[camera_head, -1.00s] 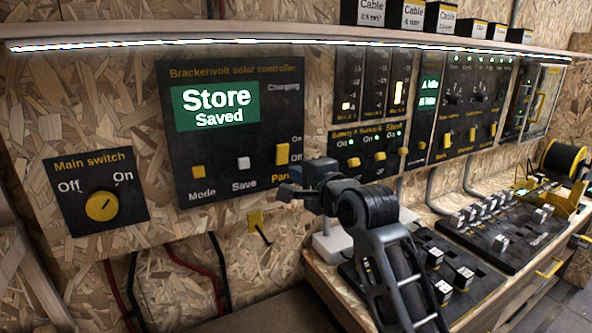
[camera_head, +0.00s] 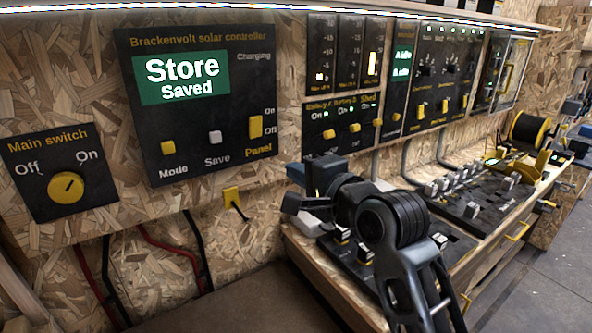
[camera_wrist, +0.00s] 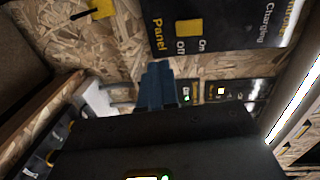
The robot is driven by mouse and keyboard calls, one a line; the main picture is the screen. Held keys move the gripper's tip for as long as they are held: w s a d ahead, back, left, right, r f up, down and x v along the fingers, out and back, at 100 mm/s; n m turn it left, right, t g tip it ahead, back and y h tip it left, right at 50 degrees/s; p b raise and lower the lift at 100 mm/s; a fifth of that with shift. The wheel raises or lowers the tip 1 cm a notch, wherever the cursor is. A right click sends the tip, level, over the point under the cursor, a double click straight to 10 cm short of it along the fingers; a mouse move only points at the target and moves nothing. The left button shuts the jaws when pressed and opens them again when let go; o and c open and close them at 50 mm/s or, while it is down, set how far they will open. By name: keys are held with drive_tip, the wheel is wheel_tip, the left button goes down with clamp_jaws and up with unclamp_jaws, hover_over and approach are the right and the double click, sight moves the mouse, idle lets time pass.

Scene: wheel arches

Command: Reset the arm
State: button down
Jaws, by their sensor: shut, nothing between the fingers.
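My gripper (camera_head: 318,176) is in front of the wall, right of the solar controller and above the bench's left end. In the wrist view its blue fingers (camera_wrist: 155,88) are together with nothing between them. The gripper appears clear of the panels. My arm is bent, with its forearm rising from the lower right. The solar controller (camera_head: 205,125) has a green screen (camera_head: 181,79) reading "Store Saved". Its yellow Panel switch (camera_head: 256,127) is upright beside the On and Off labels.
The main switch (camera_head: 67,187) is at the left, its knob mark leaning towards On. The bench (camera_head: 330,275) with switch boards and a cable spool (camera_head: 530,132) extends right. A lit shelf edge (camera_head: 300,10) runs above.

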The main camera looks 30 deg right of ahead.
idle(0.3)
drive_tip(key=s+a+f+n+g, duration=0.1)
drive_tip(key=s+a+f+n, duration=0.2)
drive_tip(key=s+f, duration=0.55)
drive_tip(key=s+a+f+n, duration=0.2)
drive_tip(key=s+f+n, duration=0.2)
drive_tip(key=s+f, duration=0.45)
drive_tip(key=s+a+r+n, duration=0.1)
drive_tip(key=s+n, duration=0.4)
drive_tip(key=s, duration=0.8)
drive_tip(key=s+a+r+n, duration=0.1)
drive_tip(key=s+n, duration=0.5)
drive_tip(key=s, duration=0.7)
drive_tip(key=shift+s+a+r+g, duration=0.2)
drive_tip(key=shift+r+g, duration=0.2)
drive_tip(key=shift+r, duration=0.15)
